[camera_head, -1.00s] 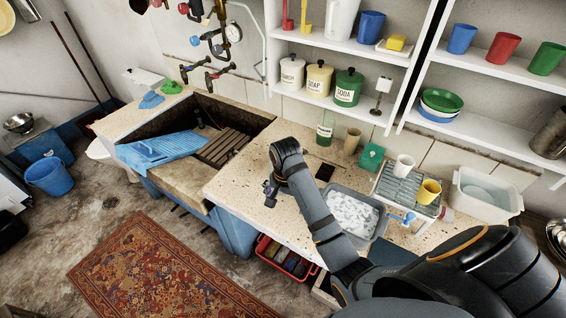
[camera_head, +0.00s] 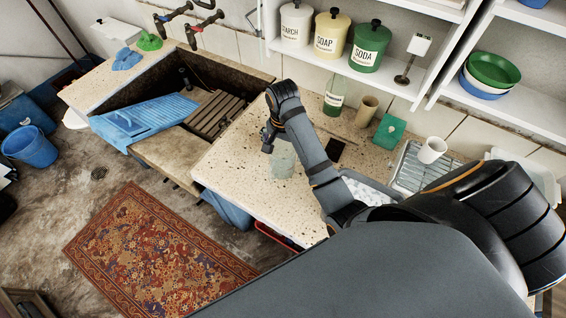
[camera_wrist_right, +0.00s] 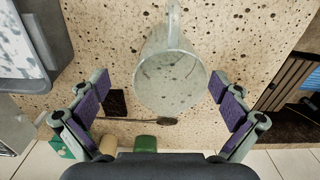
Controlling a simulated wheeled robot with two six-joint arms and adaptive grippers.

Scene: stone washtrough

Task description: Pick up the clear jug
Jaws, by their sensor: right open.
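The clear jug (camera_head: 282,158) stands on the speckled counter, just below and right of my right gripper (camera_head: 268,138) in the head view. In the right wrist view the see-through jug (camera_wrist_right: 172,80) lies between the spread fingers of my right gripper (camera_wrist_right: 158,84), with gaps on both sides. Its handle (camera_wrist_right: 174,18) points toward the top of that picture. My right gripper is open and empty, with purple pads facing the jug. My arm covers some of the counter in the head view. My left gripper is not in view.
The stone trough (camera_head: 165,75) with a blue washboard (camera_head: 145,118) lies left. A green-labelled bottle (camera_head: 334,96), a tan cup (camera_head: 367,111) and a green box (camera_head: 390,131) stand behind. A grey tub (camera_wrist_right: 32,45) is beside the jug. Front counter is clear.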

